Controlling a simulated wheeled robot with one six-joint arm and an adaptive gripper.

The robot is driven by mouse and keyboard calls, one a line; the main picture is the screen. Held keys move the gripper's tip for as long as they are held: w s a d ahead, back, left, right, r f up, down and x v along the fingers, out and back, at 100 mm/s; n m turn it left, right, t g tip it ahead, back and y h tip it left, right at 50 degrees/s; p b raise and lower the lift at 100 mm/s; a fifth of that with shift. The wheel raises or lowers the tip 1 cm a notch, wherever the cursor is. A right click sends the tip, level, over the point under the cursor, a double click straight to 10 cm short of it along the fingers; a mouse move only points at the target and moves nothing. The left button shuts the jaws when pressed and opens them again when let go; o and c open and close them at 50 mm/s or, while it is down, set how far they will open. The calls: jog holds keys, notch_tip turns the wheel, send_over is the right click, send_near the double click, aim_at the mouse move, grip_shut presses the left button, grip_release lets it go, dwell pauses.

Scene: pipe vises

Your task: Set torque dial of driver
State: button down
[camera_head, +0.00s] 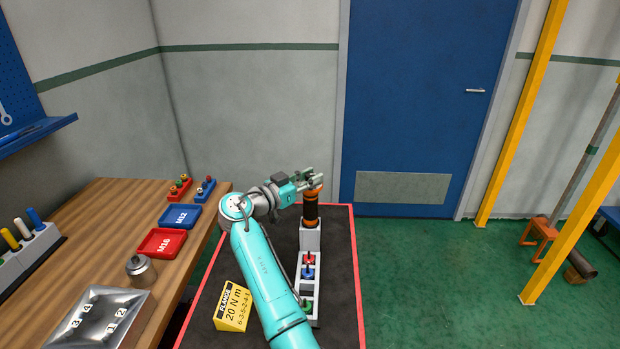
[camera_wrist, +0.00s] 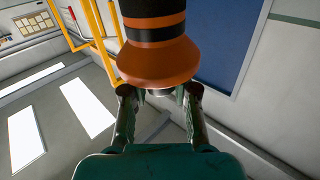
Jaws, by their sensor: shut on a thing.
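The driver (camera_head: 311,211) stands upright, orange and black, in the grey holder (camera_head: 310,240) on the dark mat. My gripper (camera_head: 315,181) is at the driver's top end, reaching in from the left. In the wrist view the driver (camera_wrist: 154,55) shows a flared orange end with a narrow grey part beyond it. My gripper's fingers (camera_wrist: 160,95) lie on both sides of that grey part and are shut on it. Dial marks cannot be read. A yellow card (camera_head: 232,306) reads FLANGE, 20 N m, 6-3-5-2-4-1.
Red and blue bits (camera_head: 308,266) stand in the holder's front part, near my arm. The wooden bench (camera_head: 100,232) at left bears a red M16 tray (camera_head: 161,243), a blue M12 tray (camera_head: 180,217), a metal jar (camera_head: 140,270) and a numbered plate (camera_head: 98,318).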

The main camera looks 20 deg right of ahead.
jog(key=shift+f+m+g+h, duration=0.15)
jog(key=shift+m+g+h, duration=0.65)
jog(key=shift+m+g, duration=1.05)
jog(key=shift+f+g, duration=0.1)
jog(key=shift+g, duration=1.05)
jog(key=c, duration=0.9)
grip_release()
jog(key=shift+a, duration=0.5)
jog(key=a, duration=0.6)
jog(key=shift+s+a, duration=0.2)
jog(key=shift+s, duration=0.2)
jog(key=shift+o, duration=0.2)
